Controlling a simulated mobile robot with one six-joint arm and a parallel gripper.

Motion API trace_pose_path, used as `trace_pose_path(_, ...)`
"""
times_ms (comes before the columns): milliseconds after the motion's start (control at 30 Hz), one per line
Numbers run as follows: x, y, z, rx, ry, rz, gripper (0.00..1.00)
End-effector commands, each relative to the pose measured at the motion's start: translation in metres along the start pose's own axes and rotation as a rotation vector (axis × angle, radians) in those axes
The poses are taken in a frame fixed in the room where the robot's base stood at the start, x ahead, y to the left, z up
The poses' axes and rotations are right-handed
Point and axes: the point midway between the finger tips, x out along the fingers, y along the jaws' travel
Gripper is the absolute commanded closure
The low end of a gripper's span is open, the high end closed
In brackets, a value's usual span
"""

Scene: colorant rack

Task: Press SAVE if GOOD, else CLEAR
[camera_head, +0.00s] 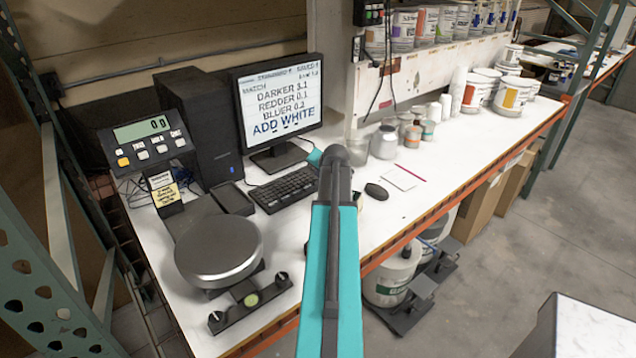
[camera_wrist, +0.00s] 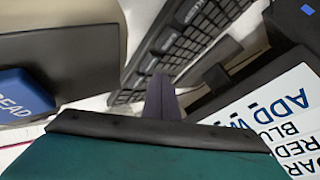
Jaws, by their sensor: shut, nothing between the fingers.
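The monitor (camera_head: 282,103) reads DARKER 3.1, REDDER 0.1, BLUER 0.2 and ADD WHITE; I do not see GOOD on it. Part of the same screen, turned sideways, shows in the wrist view (camera_wrist: 296,118). I cannot make out keys marked SAVE or CLEAR. The keyboard (camera_head: 285,188) lies in front of the monitor, and its keys also show in the wrist view (camera_wrist: 190,40). My gripper (camera_wrist: 160,82) is shut and empty, and appears in front of the keyboard's edge; its height above it is unclear. In the head view my arm hides the gripper.
A blue button (camera_wrist: 24,92) with partly cut-off lettering ending in EAD sits beside a dark device (camera_wrist: 70,58). A scale (camera_head: 218,246) with display (camera_head: 142,130) reading 0.0 stands left. A mouse (camera_head: 376,191) and small containers (camera_head: 412,136) are right of my arm.

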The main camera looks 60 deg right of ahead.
Motion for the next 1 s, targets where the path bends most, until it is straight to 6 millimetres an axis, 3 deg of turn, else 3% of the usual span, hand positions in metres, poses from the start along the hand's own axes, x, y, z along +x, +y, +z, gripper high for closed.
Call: trace_pose_path(1000, 0.0055, 0.0056, 0.0041, 0.001, -0.001, 0.001, 1.00)
